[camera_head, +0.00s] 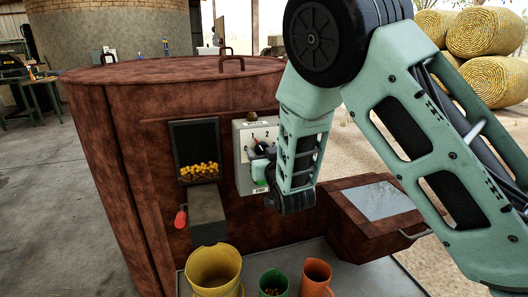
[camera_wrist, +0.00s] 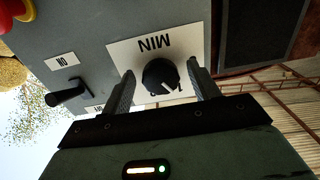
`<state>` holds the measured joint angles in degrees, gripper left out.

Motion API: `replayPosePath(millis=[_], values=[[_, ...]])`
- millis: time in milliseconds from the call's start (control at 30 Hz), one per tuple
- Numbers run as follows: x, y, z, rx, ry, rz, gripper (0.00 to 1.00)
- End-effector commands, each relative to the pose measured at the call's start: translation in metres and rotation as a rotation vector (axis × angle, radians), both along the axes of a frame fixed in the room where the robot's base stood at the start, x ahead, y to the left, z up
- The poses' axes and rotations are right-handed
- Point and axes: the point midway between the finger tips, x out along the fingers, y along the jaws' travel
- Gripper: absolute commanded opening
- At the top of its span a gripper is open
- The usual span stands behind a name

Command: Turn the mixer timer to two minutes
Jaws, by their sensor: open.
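The mixer's control box (camera_head: 241,137) is a grey panel on the rust-brown mixer, with a dial plate marked 0 and 2. In the wrist view the picture is upside down and the black timer knob (camera_wrist: 158,74) sits on a white plate (camera_wrist: 128,52) marked MIN. The knob's white pointer line slants to the lower right. The number it points at cannot be read surely. My gripper (camera_wrist: 163,88) is open, with one finger on each side of the knob. Gaps show beside the knob; contact is not visible. In the head view my gripper (camera_head: 260,152) partly hides the dial.
A black lever (camera_wrist: 68,95) labelled ON and a red button (camera_wrist: 10,12) are beside the dial. The mixer (camera_head: 135,150) has a hopper of yellow pieces (camera_head: 198,171) and a red-handled lever (camera_head: 181,217). Yellow (camera_head: 213,267), green (camera_head: 273,282) and orange (camera_head: 316,277) containers stand below.

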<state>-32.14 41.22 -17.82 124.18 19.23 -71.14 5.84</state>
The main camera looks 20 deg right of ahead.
Motion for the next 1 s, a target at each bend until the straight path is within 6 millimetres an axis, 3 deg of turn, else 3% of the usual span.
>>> replayPosePath(millis=[200, 333, 367, 667, 1000], values=[[0.0000, 0.0000, -0.0002, 0.000, 0.000, 0.000, 0.58], [-0.0001, 0.0000, -0.0001, 0.000, 0.000, 0.000, 0.22], [-0.0001, 0.0000, 0.0000, 0.000, 0.000, 0.000, 0.20], [-0.0002, -0.0003, -0.0012, 0.027, -0.002, -0.001, 0.20], [-0.0002, -0.0003, -0.0056, 0.229, -0.005, 0.000, 0.20]])
